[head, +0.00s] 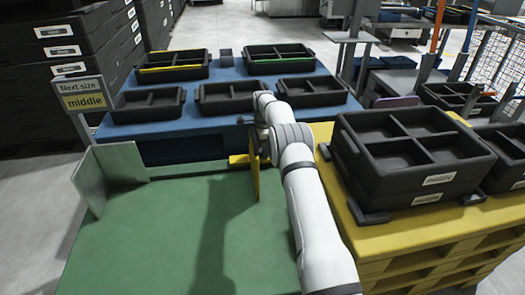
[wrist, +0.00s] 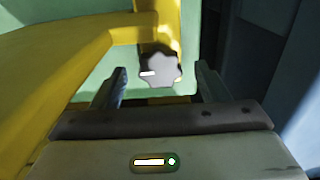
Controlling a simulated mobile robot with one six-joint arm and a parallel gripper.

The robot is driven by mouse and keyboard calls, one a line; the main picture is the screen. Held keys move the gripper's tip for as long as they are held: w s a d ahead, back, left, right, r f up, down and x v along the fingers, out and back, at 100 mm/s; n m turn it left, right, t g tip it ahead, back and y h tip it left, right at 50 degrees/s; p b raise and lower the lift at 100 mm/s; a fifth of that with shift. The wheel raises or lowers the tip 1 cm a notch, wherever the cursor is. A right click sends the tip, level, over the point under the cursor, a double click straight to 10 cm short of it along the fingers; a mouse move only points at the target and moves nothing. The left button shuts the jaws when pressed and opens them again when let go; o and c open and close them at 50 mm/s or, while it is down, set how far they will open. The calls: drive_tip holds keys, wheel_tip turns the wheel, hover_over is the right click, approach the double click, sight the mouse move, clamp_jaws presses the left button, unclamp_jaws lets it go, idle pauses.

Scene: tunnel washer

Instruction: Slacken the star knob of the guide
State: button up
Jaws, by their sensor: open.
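The star knob (wrist: 162,70) is grey and lobed, with a white mark on its left side. It shows in the wrist view at the end of a yellow bar of the guide (wrist: 85,55). My gripper (wrist: 160,78) is open, with one finger to the left of the knob and one to the right. Gaps show between the knob and both fingers; I cannot tell how far apart they are in depth. In the head view the yellow guide (head: 255,178) stands upright at the far side of the green table. My arm hides the knob there.
The green table (head: 150,240) is mostly bare, with a grey-green upright plate (head: 92,182) at its left. Black trays (head: 148,104) stand on the blue table behind. A divided black crate (head: 405,150) sits on the yellow pallet at right. A sign (head: 82,95) reads "Next size middle".

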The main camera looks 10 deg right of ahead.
drive_tip(key=shift+f, duration=0.4)
drive_tip(key=shift+c, duration=0.2)
drive_tip(key=c, duration=0.9)
drive_tip(key=shift+a, duration=0.15)
drive_tip(key=shift+c, duration=0.3)
